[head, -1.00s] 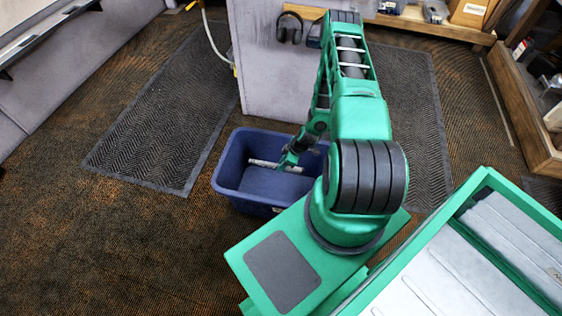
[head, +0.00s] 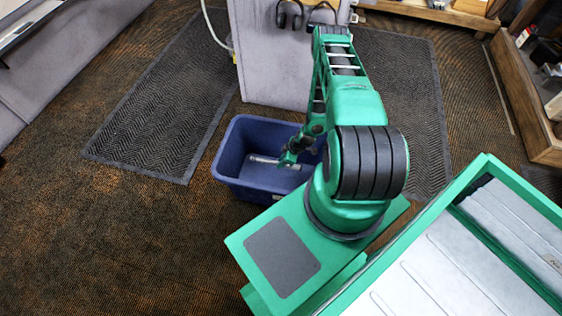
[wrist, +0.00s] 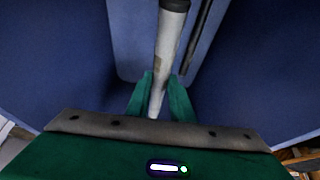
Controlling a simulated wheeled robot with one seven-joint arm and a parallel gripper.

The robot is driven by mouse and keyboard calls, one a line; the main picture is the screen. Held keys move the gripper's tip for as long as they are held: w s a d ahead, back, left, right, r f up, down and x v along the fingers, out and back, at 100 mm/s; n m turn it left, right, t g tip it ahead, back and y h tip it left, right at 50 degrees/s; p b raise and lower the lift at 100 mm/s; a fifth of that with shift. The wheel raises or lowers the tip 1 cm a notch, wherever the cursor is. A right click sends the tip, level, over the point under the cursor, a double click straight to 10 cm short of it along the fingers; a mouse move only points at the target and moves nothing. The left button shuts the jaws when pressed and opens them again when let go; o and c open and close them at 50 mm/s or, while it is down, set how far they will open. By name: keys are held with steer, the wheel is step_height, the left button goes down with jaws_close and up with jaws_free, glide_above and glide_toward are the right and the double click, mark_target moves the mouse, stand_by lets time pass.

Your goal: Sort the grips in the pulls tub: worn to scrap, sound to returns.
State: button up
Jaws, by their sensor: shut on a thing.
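The blue tub (head: 232,178) stands on the floor beside my base. In the head view, my gripper (head: 289,158) is down inside it. A slim light-grey grip (head: 263,159) reaches left from the gripper across the tub. In the wrist view, my gripper (wrist: 162,80) is shut on this grip (wrist: 168,45), which runs lengthwise between the two green fingers. It is pale grey with a dark end cap and a small tannish patch. Its near end is partly hidden by the fingers. I cannot tell whether it touches the tub floor. No label naming the tub is readable.
Dark floor mats (head: 165,105) lie beyond the tub. A grey panel (head: 285,75) stands just behind it. Open carpet (head: 110,235) lies to the left.

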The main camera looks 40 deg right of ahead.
stand_by(0.4)
steer(key=o, duration=1.1)
steer(key=shift+c, duration=0.2)
steer(key=v, duration=1)
steer(key=shift+d+r, duration=0.2)
steer(key=shift+r, duration=0.15)
